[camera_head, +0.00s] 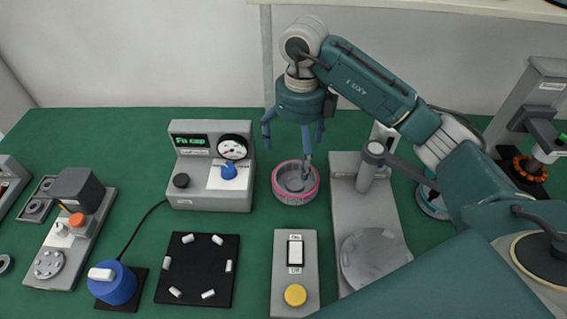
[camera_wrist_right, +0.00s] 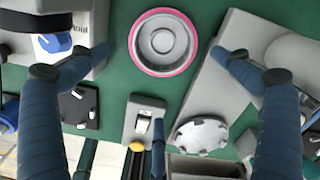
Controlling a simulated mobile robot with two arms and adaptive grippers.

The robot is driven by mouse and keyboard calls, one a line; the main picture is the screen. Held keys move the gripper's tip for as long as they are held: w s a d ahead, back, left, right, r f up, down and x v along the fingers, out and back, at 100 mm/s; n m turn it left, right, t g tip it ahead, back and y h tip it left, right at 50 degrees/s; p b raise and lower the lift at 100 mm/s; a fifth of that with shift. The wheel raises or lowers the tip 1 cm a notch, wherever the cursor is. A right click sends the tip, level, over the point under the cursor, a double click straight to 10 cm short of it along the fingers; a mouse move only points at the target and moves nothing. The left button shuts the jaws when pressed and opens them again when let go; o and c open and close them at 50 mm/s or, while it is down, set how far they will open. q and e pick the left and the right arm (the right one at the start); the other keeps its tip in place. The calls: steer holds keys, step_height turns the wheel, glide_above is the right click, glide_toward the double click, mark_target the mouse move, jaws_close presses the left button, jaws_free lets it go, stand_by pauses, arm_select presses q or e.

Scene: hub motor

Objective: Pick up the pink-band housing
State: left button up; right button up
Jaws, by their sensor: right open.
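The pink-band housing (camera_head: 295,183) is a round grey, open-topped shell with a pink ring around it. It sits on the green table between the gauge box and a grey press-like fixture. My right gripper (camera_head: 300,140) hangs above it, fingers pointing down and spread apart, with nothing in them. In the right wrist view the housing (camera_wrist_right: 163,42) shows whole near the top centre, between and beyond the fingertips of the right gripper (camera_wrist_right: 165,55). No contact with it is visible. My left gripper is not in view.
The gauge box (camera_head: 210,190) stands close left of the housing, and the grey fixture (camera_head: 345,195) close right. A switch panel (camera_head: 283,270) with a yellow button lies in front. A black pad (camera_head: 197,270) with white pieces and a blue cylinder (camera_head: 115,288) lie front left.

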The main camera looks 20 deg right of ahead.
glide_toward(296, 184)
steer(key=shift+s+a+f, duration=0.1)
steer(key=shift+s+a, duration=0.1)
steer(key=f, duration=0.1)
steer(key=f+p, duration=0.1)
steer(key=f, duration=0.1)
steer(key=f+p, duration=0.1)
steer(key=f, duration=0.1)
steer(key=shift+w, duration=0.25)
steer(key=shift+f, duration=0.3)
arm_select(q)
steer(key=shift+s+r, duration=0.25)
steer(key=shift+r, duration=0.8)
arm_select(e)
steer(key=c, duration=1.6)
steer(key=shift+o, duration=0.2)
steer(key=shift+s, duration=0.1)
